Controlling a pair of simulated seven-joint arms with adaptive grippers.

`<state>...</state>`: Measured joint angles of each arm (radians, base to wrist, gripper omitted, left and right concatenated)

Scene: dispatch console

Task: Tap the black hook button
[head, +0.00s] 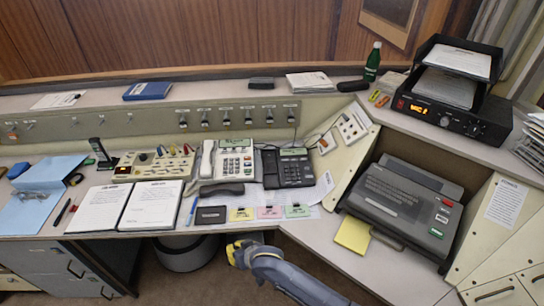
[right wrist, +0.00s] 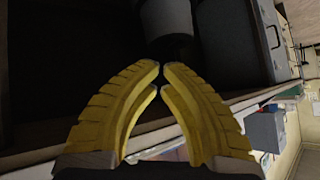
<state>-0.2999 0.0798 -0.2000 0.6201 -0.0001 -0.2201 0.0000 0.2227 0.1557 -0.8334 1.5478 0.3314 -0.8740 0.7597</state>
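The black desk phone (head: 291,169) sits on the console to the right of a white phone (head: 229,160). A dark handset (head: 222,189) lies off to its lower left, in front of the white phone. The black hook button is too small to make out in the head view. My right gripper (head: 233,253) is below the desk's front edge, apart from the phone. In the right wrist view its yellow fingers (right wrist: 161,68) are nearly tip to tip, with nothing between them. My left gripper is out of view.
An open binder (head: 152,206) lies left of the phones. Coloured cards (head: 270,212) and a black wallet-like item (head: 211,215) lie along the front edge. A large dark machine (head: 403,208) and yellow notes (head: 353,235) are at right. A bin (head: 187,257) stands under the desk.

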